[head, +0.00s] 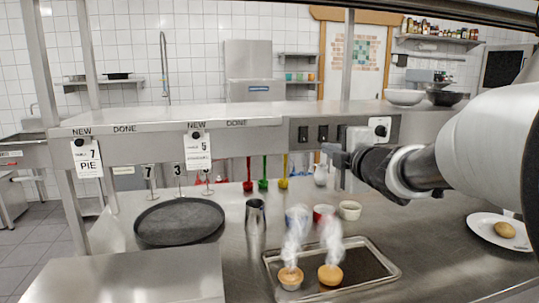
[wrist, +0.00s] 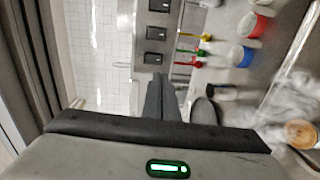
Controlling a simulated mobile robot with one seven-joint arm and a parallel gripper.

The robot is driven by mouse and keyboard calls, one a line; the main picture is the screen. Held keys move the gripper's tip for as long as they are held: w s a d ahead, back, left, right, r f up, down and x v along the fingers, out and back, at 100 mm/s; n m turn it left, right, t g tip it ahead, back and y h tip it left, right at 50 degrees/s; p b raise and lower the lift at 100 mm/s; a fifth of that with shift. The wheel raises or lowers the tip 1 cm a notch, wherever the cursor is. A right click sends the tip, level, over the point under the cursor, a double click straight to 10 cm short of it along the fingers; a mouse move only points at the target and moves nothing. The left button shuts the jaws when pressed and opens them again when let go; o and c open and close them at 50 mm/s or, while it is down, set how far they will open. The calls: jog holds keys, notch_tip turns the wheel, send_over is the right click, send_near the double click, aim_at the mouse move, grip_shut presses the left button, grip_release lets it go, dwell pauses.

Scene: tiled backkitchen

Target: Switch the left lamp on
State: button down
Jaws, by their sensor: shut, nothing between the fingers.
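A row of three dark switches sits on the steel front of the raised shelf, with the left switch (head: 303,134), the middle switch (head: 323,133) and the right switch (head: 341,133). In the wrist view they form a column, with the left switch (wrist: 153,58) lowest. My gripper (head: 332,152) is shut and empty, in front of the panel and just below the switches in the head view. In the wrist view my gripper (wrist: 158,78) points up at the lowest switch; I cannot tell if it touches. I cannot make out the left lamp itself in either view.
A tray (head: 385,279) holds two steaming pies (head: 330,274). A round black pan (head: 180,222) is at left; bowls (head: 405,97) stand on the shelf.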

aim_at(304, 140)
jog(key=shift+a, duration=0.1)
jog(key=x, duration=1.4)
